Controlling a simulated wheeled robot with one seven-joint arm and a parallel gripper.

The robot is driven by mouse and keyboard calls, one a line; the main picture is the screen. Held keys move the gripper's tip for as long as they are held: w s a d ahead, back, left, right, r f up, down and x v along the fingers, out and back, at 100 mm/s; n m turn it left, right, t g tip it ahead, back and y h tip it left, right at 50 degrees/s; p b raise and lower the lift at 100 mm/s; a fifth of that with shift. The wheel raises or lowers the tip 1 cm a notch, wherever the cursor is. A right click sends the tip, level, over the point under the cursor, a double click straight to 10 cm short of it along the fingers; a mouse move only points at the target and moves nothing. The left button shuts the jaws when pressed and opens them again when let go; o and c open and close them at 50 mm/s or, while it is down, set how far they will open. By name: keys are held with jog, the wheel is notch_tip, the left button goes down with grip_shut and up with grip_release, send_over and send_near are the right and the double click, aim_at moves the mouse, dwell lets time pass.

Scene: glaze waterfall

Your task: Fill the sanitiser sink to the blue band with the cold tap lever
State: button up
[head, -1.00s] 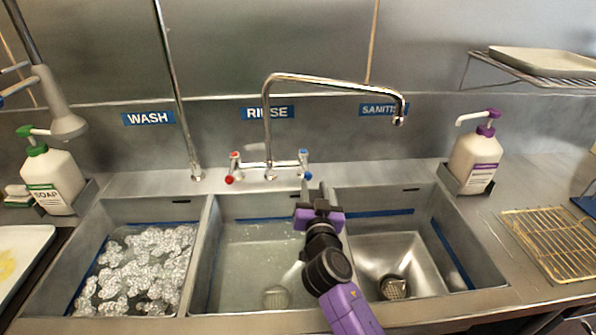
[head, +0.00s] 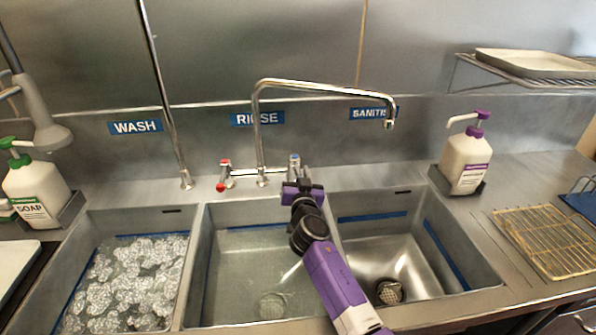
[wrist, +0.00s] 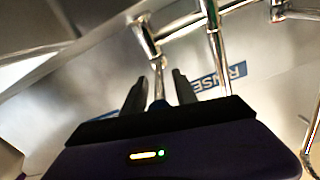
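The sanitiser sink (head: 412,278) is the right basin. Its steel floor and strainer (head: 389,291) show bare, with no water visible. The blue band (head: 447,254) runs along its walls. The swivel spout (head: 330,86) ends above this basin, and no stream shows from its tip. The blue-marked cold tap lever (head: 295,163) is at the right of the mixer. My gripper (head: 304,180) is just in front of it. In the wrist view, my gripper's fingers (wrist: 160,92) stand apart, with a chrome piece, seemingly the cold lever, between them; contact is unclear.
The red hot lever (head: 221,186) is left of the spout. The rinse sink (head: 240,270) holds clear water; the wash sink (head: 130,285) holds foamy water. A sanitiser pump bottle (head: 466,160) and a wire rack (head: 545,240) are on the right.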

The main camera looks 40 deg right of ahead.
jog(key=shift+w+d, duration=0.2)
jog(key=shift+w, duration=0.05)
jog(key=shift+c, duration=0.4)
grip_shut()
dwell(0.9)
